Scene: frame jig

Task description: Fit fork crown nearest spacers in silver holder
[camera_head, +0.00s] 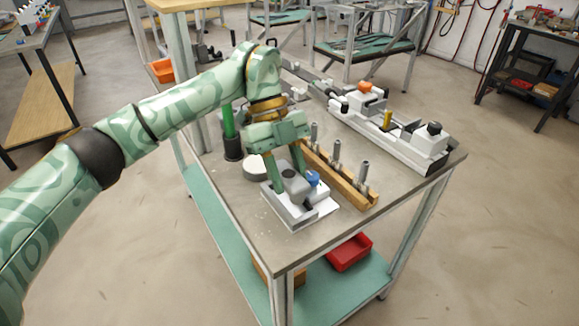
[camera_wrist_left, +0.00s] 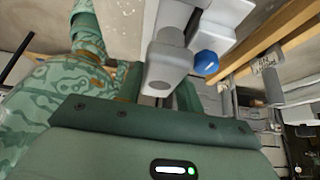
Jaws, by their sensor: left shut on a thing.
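My left gripper (camera_head: 286,184) reaches down over the silver holder (camera_head: 282,215) near the front of the table. It is shut on a grey part (camera_head: 296,186), which looks like a fork crown, at the holder. The fingers cover part of it, and I cannot tell whether it is seated. The holder has a blue knob (camera_head: 313,178), which also shows in the left wrist view (camera_wrist_left: 206,62). Three upright metal pieces (camera_head: 337,152) stand on a wooden rack (camera_head: 343,184) just right of the holder. I cannot make out the spacers surely. My right gripper is out of view.
A long grey fixture (camera_head: 398,140) with orange and yellow parts lies at the table's right side. A green post in a black base (camera_head: 233,148) and a pale round disc (camera_head: 254,166) stand left of the gripper. Bare tabletop lies in front of the rack.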

